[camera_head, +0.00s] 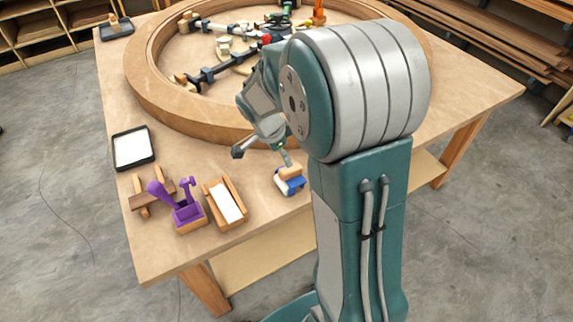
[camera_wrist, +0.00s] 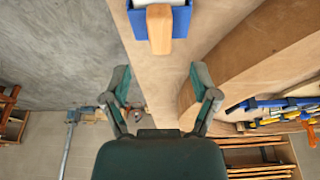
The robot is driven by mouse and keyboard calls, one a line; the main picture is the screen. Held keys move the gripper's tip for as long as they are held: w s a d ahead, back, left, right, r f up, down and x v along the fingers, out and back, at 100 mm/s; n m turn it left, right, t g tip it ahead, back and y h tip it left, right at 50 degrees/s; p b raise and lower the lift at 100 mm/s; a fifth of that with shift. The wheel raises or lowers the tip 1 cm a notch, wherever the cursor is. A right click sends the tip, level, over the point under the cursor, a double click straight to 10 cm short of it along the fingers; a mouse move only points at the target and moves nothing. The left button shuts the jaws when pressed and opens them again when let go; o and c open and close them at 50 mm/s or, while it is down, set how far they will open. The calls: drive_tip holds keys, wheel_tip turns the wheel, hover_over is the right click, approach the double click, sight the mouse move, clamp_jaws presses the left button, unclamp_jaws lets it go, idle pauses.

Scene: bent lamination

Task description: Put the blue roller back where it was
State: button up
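The blue roller (camera_head: 290,187) sits on the near part of the wooden table, close to its front edge, beside my arm. It has a blue body and a light wooden handle on top. It also shows at the top edge of the wrist view (camera_wrist: 181,20), partly cut off, with a pale part behind the handle. My gripper (camera_head: 262,156) is open and empty, its fingers spread wide, just behind and left of the roller in the head view. In the wrist view the fingers (camera_wrist: 161,80) are apart from the roller.
A large curved wooden ring (camera_head: 150,90) with clamps inside fills the table's back. Left of the roller stand a wooden holder with a white inside (camera_head: 228,202), a purple tool (camera_head: 183,208), a wooden rack (camera_head: 140,201) and a black-rimmed white tray (camera_head: 133,148).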

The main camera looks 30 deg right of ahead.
drive_tip(key=s+a+r+n+t+y, duration=0.1)
drive_tip(key=s+a+r+n, duration=0.25)
drive_tip(key=r, duration=0.25)
drive_tip(key=s+a+r+n+t, duration=0.1)
drive_tip(key=s+a+r+n, duration=0.1)
drive_tip(key=s+r+n, duration=0.3)
drive_tip(key=s+a+r+n+t+y, duration=0.1)
drive_tip(key=s+a+r+n, duration=0.1)
drive_tip(key=s+n, duration=0.2)
drive_tip(key=s+a+r+n+t+y, duration=0.1)
drive_tip(key=s+a+r+n+t, duration=0.1)
drive_tip(key=s+n, duration=0.3)
drive_tip(key=shift+s+r, duration=0.3)
drive_tip(key=shift+s, duration=0.5)
